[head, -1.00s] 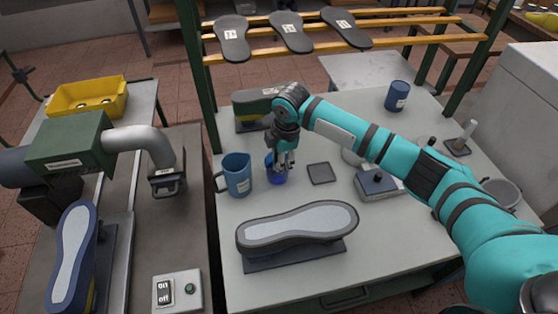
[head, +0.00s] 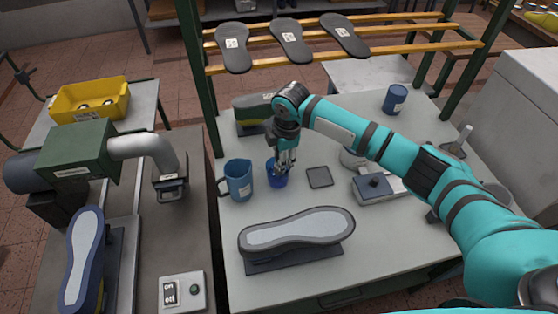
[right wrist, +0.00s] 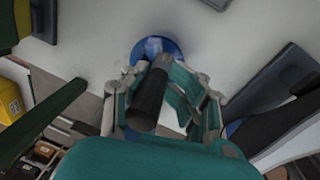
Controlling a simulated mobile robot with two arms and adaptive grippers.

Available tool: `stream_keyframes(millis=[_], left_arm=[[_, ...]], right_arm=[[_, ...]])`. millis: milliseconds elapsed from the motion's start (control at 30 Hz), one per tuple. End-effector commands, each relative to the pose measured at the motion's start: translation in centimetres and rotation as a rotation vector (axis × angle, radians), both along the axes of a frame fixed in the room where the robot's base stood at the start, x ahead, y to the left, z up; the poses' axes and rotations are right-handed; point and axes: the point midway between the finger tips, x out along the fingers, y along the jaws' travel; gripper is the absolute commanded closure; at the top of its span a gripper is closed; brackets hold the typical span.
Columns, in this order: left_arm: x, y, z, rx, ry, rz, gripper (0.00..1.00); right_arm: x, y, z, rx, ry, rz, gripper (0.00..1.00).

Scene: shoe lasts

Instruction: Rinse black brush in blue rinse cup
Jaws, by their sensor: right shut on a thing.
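The blue rinse cup (head: 277,175) stands on the light table in the head view, to the right of a larger blue mug. My right gripper (head: 285,160) is directly over the cup, pointing down. In the right wrist view my right gripper (right wrist: 170,95) is shut on the black brush (right wrist: 150,98), whose dark handle shows between the fingers. The brush's lower end points at the rinse cup (right wrist: 158,48); whether its tip is inside the cup is hard to tell. My left gripper does not show.
The large blue mug (head: 238,178) stands close on the left of the cup. A dark square pad (head: 319,176) lies to the right. A shoe last with a grey sole (head: 298,232) lies in front. A dark blue can (head: 395,98) stands at the back right.

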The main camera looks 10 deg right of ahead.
Motion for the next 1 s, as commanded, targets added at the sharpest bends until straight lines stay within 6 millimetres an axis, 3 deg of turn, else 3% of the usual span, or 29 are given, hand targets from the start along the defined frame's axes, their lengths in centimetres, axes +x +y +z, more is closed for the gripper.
stream_keyframes(millis=[500, 1000], left_arm=[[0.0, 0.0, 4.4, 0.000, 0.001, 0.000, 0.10], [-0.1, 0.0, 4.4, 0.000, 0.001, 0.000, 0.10]], right_arm=[[0.0, 0.1, 4.6, 0.003, -0.003, 0.001, 1.00], [0.1, 0.1, 4.6, 0.003, -0.003, 0.001, 1.00]])
